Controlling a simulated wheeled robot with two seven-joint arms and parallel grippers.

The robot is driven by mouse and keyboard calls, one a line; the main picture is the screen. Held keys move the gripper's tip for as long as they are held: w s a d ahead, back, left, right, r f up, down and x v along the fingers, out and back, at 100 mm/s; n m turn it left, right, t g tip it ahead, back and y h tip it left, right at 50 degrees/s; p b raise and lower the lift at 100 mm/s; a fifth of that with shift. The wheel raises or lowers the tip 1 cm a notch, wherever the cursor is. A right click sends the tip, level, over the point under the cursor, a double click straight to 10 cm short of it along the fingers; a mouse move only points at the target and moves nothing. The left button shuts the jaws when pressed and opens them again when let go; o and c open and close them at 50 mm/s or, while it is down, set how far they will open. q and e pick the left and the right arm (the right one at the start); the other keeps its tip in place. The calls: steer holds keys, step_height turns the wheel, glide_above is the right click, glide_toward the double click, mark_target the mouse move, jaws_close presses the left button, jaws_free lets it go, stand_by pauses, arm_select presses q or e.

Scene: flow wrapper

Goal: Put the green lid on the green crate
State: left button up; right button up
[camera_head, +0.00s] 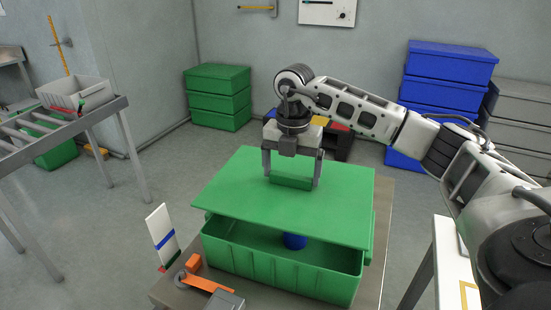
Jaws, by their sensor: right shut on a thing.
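The green lid (290,205) is a flat panel with a raised green handle block (291,180) on top. My right gripper (291,178) is shut on that handle from above, one finger on each side. The lid lies over the back and middle of the green crate (275,264). At the front a gap shows between the lid's near edge and the crate's front wall, and the lid looks raised or tilted there. A blue round object (294,241) shows inside the crate through the gap. My left gripper is not in view.
The crate stands on a table (374,280) with a tape dispenser (205,285) and a white panel with a blue stripe (161,238) at its left. Stacked green crates (219,97) and blue crates (446,80) stand behind. A roller conveyor (60,130) with a grey bin (77,94) is at the left.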

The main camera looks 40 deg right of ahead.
mark_target(292, 185)
steer(key=shift+s+f+b, duration=0.25)
steer(key=shift+f+b, duration=0.2)
steer(key=shift+f, duration=0.05)
steer(key=shift+s+f+b, duration=0.1)
steer(key=shift+f+b, duration=0.25)
steer(key=shift+f, duration=0.05)
steer(key=shift+f+b, duration=0.3)
steer(key=shift+f, duration=0.05)
step_height(292, 185, down, 2)
steer(key=shift+b, duration=0.85)
steer(key=shift+r, duration=0.15)
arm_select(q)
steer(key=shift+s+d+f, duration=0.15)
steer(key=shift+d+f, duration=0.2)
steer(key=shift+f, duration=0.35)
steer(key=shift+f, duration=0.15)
arm_select(e)
steer(key=shift+f, duration=0.6)
